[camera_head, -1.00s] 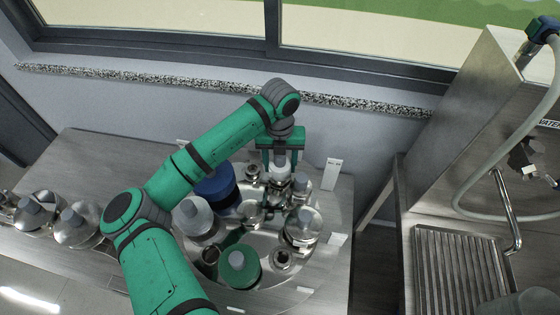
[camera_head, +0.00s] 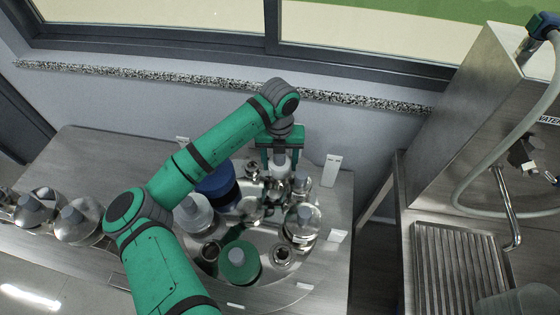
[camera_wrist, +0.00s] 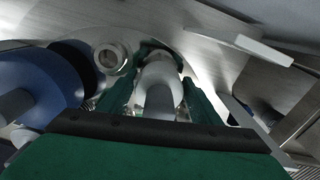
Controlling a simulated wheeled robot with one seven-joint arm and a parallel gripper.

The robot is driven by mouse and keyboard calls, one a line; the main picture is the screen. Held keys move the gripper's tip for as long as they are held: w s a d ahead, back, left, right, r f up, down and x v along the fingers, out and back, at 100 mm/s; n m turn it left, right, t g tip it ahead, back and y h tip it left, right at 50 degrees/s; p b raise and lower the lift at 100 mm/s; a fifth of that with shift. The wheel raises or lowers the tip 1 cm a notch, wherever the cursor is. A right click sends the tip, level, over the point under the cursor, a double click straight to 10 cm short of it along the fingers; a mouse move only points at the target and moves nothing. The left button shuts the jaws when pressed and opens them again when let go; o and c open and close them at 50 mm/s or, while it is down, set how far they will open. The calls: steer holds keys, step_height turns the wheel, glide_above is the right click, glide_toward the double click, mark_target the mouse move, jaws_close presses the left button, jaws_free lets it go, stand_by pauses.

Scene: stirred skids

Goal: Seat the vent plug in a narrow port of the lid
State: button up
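My gripper (camera_head: 280,157) is over the far part of the round steel lid (camera_head: 268,236). Its fingers are closed on a pale, white-and-grey plug, seen as the vent plug (camera_wrist: 160,88) between the two green fingers in the wrist view. The plug also shows below the gripper in the head view (camera_head: 280,163). The plug's lower end is hidden, so I cannot tell whether it touches a port. An open steel port (camera_wrist: 110,57) stands to its left in the wrist view. Another open port (camera_head: 282,256) is at the near right of the lid.
A blue cap (camera_head: 217,186), a white-grey cap (camera_head: 193,215) and a green cap (camera_head: 239,264) crowd the lid with several steel fittings. A small white sign (camera_head: 332,170) stands behind right. Steel vessels (camera_head: 78,222) are at the left. A sink unit (camera_head: 460,265) is at the right.

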steer(key=shift+o, duration=1.3)
step_height(320, 180, up, 11)
steer(key=shift+w+d+f, duration=0.1)
steer(key=shift+w, duration=0.05)
